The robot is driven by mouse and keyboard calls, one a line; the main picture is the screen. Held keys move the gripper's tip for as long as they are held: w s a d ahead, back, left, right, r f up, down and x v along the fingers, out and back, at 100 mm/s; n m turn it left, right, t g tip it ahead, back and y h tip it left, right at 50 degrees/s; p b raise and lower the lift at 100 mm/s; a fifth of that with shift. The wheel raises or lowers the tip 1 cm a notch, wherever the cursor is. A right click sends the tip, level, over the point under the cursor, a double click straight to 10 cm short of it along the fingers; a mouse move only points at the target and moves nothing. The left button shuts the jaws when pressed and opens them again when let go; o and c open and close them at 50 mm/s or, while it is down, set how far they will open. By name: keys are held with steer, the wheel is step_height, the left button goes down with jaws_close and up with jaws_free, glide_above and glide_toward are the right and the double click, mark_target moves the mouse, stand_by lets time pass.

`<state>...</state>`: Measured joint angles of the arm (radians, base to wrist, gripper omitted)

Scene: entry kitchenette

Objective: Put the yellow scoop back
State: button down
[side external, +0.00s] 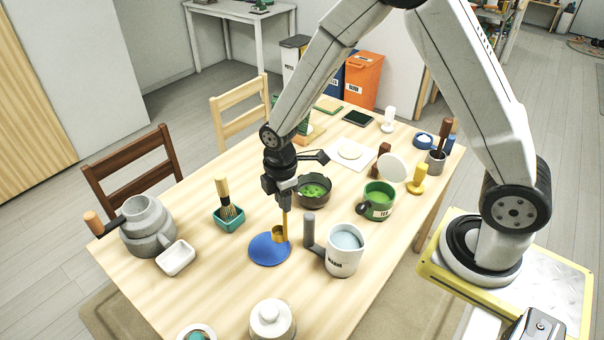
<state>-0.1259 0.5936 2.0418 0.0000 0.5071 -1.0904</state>
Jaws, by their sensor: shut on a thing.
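The yellow scoop (280,234) hangs handle-up below my gripper (284,205), which is shut on its handle. The scoop's small bowl appears in front of the right part of a round blue mat or plate (262,254). I cannot tell whether the scoop touches the blue disc or is slightly above it.
Close to the right stand a white mug (344,258) with a grey handle, a dark bowl with green contents (313,196) and a green mug (378,205). A white lidded jar (272,321) is in front.

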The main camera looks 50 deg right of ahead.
steer(key=shift+w+a+f, duration=0.15)
steer(key=shift+w+f, duration=1.25)
steer(key=shift+f, duration=0.25)
steer(key=shift+w+f, duration=0.3)
steer(key=shift+f, duration=0.7)
steer(key=shift+w+f, duration=0.25)
steer(key=shift+f, duration=0.85)
steer(key=shift+c, duration=1.8)
jaws_free()
